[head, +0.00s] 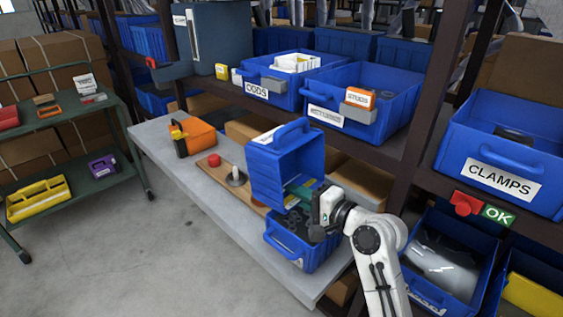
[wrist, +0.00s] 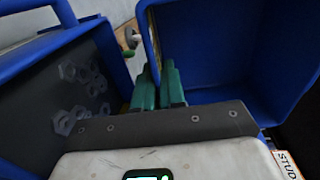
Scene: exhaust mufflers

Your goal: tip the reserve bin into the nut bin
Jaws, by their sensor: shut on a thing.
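The reserve bin (head: 263,176) is a blue bin that hangs steeply tilted, its open side turned toward my arm. My gripper (head: 305,192) is shut on its wall; the green fingers (wrist: 158,86) are close together at its edge in the wrist view. That view shows the reserve bin (wrist: 235,60) at the right, and the inside that I see looks empty. The blue nut bin (head: 307,258) stands on the grey bench just below the reserve bin. In the wrist view the nut bin (wrist: 30,70) is at the left, with several dark hex nuts (wrist: 75,85) in it.
On the grey bench (head: 215,215) a wooden board with a red knob (head: 214,160) and an orange box (head: 196,134) stand to the left. Behind, a shelf holds blue bins labelled RODS (head: 255,91) and STUDS (head: 358,98). A CLAMPS bin (head: 505,168) is at the right, beside a dark post.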

